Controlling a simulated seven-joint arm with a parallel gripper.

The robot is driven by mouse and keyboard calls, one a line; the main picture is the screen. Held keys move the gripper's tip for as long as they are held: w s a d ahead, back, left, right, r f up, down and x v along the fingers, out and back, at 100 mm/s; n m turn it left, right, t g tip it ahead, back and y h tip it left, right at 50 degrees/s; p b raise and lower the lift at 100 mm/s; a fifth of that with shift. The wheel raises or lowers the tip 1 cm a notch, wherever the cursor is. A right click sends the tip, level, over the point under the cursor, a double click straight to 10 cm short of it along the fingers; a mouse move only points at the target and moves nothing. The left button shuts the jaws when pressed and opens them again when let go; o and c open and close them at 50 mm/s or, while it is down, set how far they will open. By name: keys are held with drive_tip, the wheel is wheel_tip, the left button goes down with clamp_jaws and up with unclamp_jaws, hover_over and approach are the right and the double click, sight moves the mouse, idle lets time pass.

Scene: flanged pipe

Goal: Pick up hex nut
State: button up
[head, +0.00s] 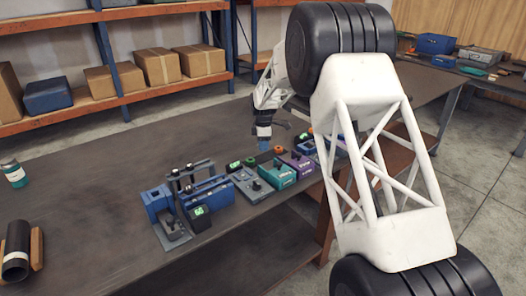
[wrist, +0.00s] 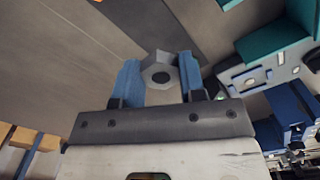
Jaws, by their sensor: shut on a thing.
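The grey hex nut (wrist: 160,62) shows in the wrist view between the two blue fingers of my gripper (wrist: 160,80), its dark round hole facing the camera. The fingers are shut on the nut, one on each side. In the head view my gripper (head: 263,138) points down over the far part of the workbench, behind the row of devices. I cannot make out the nut there, and I cannot tell whether it is clear of the bench top.
The workbench (head: 90,185) carries a row of devices near its front edge: a blue press-like fixture (head: 190,200), a grey box (head: 252,184), a teal box (head: 278,174) and a purple box (head: 297,164). A black pipe (head: 16,250) lies at left. The bench's middle left is clear.

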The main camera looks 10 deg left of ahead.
drive_tip(key=shift+r, duration=2.5)
drive_tip(key=shift+r, duration=0.1)
drive_tip(key=shift+r, duration=1.4)
hover_over(244, 175)
wheel_tip(244, 175, down, 7)
drive_tip(key=shift+s+f, duration=0.15)
drive_tip(key=shift+f, duration=0.05)
drive_tip(key=shift+d+f, duration=0.1)
drive_tip(key=shift+f, duration=0.1)
drive_tip(key=shift+f, duration=0.95)
drive_tip(key=shift+f, duration=0.55)
